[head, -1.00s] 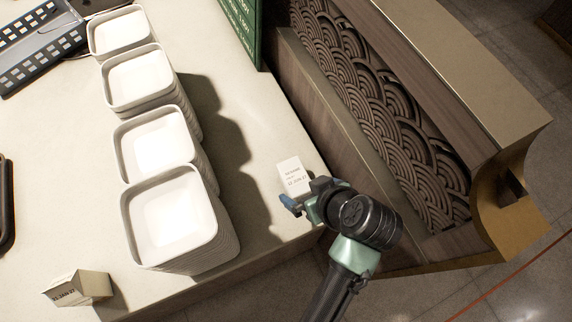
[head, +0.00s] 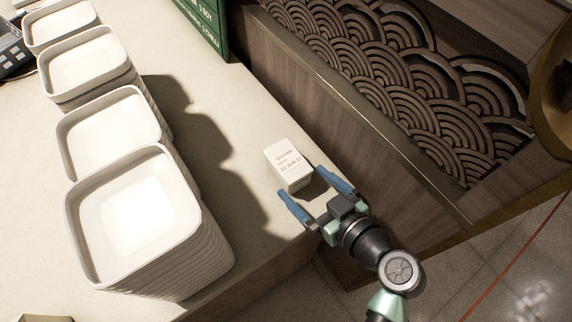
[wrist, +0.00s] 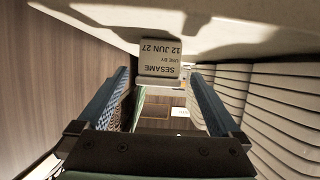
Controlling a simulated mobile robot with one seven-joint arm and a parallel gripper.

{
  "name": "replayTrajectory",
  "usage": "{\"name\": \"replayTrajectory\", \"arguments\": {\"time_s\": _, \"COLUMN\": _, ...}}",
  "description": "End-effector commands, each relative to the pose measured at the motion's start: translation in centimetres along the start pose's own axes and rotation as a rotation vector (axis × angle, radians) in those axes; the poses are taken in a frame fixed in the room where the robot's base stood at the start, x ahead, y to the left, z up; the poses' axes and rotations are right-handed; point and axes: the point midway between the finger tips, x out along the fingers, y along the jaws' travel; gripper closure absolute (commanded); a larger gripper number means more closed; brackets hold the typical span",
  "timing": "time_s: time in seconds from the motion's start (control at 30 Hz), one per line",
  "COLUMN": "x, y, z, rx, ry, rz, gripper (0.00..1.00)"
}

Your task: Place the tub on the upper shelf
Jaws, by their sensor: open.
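The tub is a small white box (head: 288,164) with a printed label, upright on the counter near its right edge. In the wrist view the tub (wrist: 160,57) shows its label upside down, reading sesame, use by 12 Jun 27. My gripper (head: 303,184) is open, its two blue fingers pointing at the tub from the near side. In the wrist view the tub lies ahead, centred between the fingertips of my gripper (wrist: 160,76). Nothing is held. I cannot make out an upper shelf in these views.
Several stacks of white square dishes (head: 150,225) stand on the left of the pale counter (head: 245,110). A green sign (head: 205,25) stands at the back. A wooden panel with carved waves (head: 400,90) runs along the right. The counter between dishes and tub is clear.

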Motion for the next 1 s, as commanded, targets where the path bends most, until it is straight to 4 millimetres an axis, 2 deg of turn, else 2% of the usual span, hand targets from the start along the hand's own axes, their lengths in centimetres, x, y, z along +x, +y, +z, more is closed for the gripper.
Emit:
{"name": "replayTrajectory", "arguments": {"time_s": 0.1, "x": 1.6, "y": 0.0, "z": -0.1, "rx": 0.000, "ry": 0.000, "rz": -0.002, "gripper": 0.00}}
{"name": "replayTrajectory", "arguments": {"time_s": 0.27, "x": 2.5, "y": 0.0, "z": 0.0, "rx": 0.000, "ry": -0.001, "rz": -0.002, "gripper": 0.00}}
{"name": "replayTrajectory", "arguments": {"time_s": 0.6, "x": 7.0, "y": 0.1, "z": -0.1, "rx": 0.000, "ry": -0.001, "rz": -0.002, "gripper": 0.00}}
{"name": "replayTrajectory", "arguments": {"time_s": 0.87, "x": 7.4, "y": 0.1, "z": 0.0, "rx": 0.000, "ry": -0.002, "rz": 0.000, "gripper": 0.00}}
{"name": "replayTrajectory", "arguments": {"time_s": 0.9, "x": 7.4, "y": 0.1, "z": 0.0, "rx": 0.000, "ry": -0.002, "rz": 0.000, "gripper": 0.02}}
{"name": "replayTrajectory", "arguments": {"time_s": 1.0, "x": 7.4, "y": 0.1, "z": 0.0, "rx": 0.000, "ry": -0.002, "rz": 0.000, "gripper": 0.20}}
